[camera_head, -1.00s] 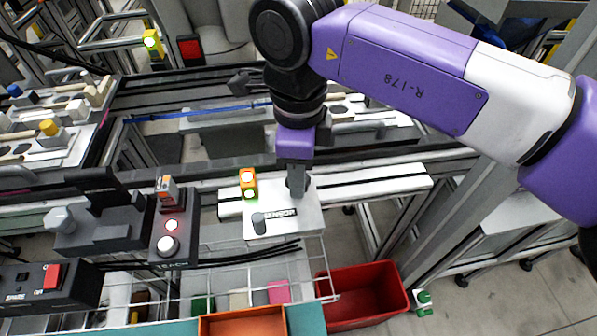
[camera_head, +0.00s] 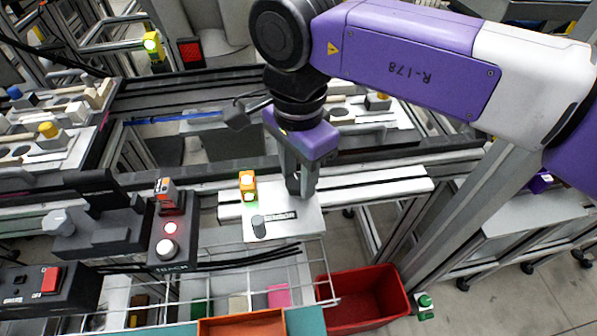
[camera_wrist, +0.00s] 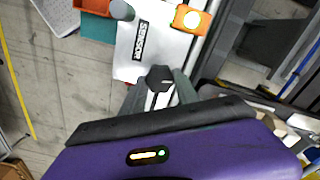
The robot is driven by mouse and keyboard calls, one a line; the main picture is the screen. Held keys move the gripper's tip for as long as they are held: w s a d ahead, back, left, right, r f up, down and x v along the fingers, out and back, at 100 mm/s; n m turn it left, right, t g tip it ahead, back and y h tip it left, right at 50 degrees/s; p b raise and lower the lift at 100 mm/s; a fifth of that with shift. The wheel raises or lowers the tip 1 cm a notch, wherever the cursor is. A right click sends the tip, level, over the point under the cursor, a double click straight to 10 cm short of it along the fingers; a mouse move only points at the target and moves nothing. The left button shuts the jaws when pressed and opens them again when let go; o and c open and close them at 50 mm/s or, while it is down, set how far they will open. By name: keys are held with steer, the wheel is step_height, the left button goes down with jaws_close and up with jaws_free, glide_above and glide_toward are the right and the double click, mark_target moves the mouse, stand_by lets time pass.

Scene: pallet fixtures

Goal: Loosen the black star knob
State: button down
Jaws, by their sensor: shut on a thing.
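The black star knob (camera_wrist: 158,76) sits at the edge of the white plate labelled SENSOR (camera_wrist: 143,60). My gripper (camera_wrist: 160,88) has one finger on each side of the knob and is shut on it. In the head view my gripper (camera_head: 301,188) points down at the right end of the sensor plate (camera_head: 285,228). The fingers hide most of the knob there. An orange sensor (camera_head: 248,184) with a lit lamp stands on the rail behind the plate; it also shows in the wrist view (camera_wrist: 192,19).
A dark upright post (camera_head: 259,227) stands on the plate's front left. A black box with lit buttons (camera_head: 172,240) is farther left. A wire basket and a red bin (camera_head: 365,298) lie below in front. The white rail (camera_head: 385,184) to the right is clear.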

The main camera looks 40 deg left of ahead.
mark_target(299, 181)
steer(key=shift+r+n, duration=0.15)
steer(key=shift+n, duration=0.15)
steer(key=c, duration=0.9)
jaws_free()
step_height(299, 181, up, 8)
steer(key=shift+f, duration=0.15)
